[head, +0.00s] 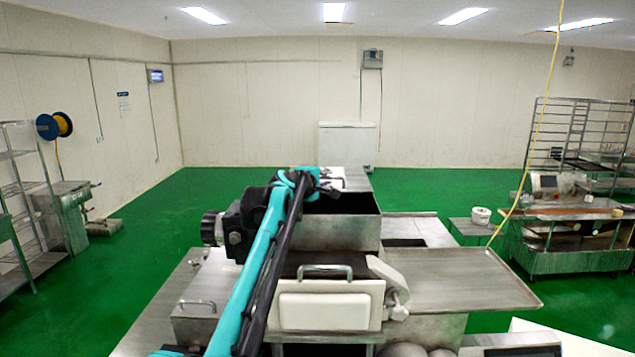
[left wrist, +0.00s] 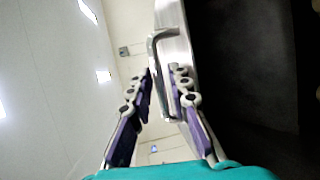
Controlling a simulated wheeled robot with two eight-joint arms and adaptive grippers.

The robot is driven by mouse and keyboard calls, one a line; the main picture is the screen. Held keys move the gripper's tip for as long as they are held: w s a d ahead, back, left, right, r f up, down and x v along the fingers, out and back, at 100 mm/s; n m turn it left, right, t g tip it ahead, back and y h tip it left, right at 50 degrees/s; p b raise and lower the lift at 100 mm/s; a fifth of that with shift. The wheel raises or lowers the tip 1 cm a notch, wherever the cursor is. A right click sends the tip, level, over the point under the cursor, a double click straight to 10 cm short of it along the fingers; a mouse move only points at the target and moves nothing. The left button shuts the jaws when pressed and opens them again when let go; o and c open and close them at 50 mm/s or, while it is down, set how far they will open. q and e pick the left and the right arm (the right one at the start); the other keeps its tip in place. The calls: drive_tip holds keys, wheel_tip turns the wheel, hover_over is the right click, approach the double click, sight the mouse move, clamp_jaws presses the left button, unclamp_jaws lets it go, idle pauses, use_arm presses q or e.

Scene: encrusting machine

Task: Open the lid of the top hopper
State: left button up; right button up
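The top hopper (head: 335,234) is a metal box in the middle of the machine in the head view, with a dark opening at its top. Its metal lid (head: 356,181) shows at the far side of this opening, off the near part. In the left wrist view the lid (left wrist: 178,48) is a bright metal strip beside the dark hopper interior (left wrist: 245,65). Its bar handle (left wrist: 156,65) runs between the fingers of my left gripper (left wrist: 161,77). The fingers stand apart on both sides of the bar. In the head view my left gripper (head: 312,184) is at the lid, partly hidden by its arm. My right gripper is not seen.
A white-fronted box with a handle (head: 325,307) is in front of the hopper. A flat metal tray (head: 460,280) extends to the right. A smaller lidded metal box (head: 200,305) is at left. Green floor is open behind the machine.

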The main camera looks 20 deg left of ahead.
use_arm(q)
drive_tip(key=v, duration=1)
drive_tip(key=shift+s, duration=0.35)
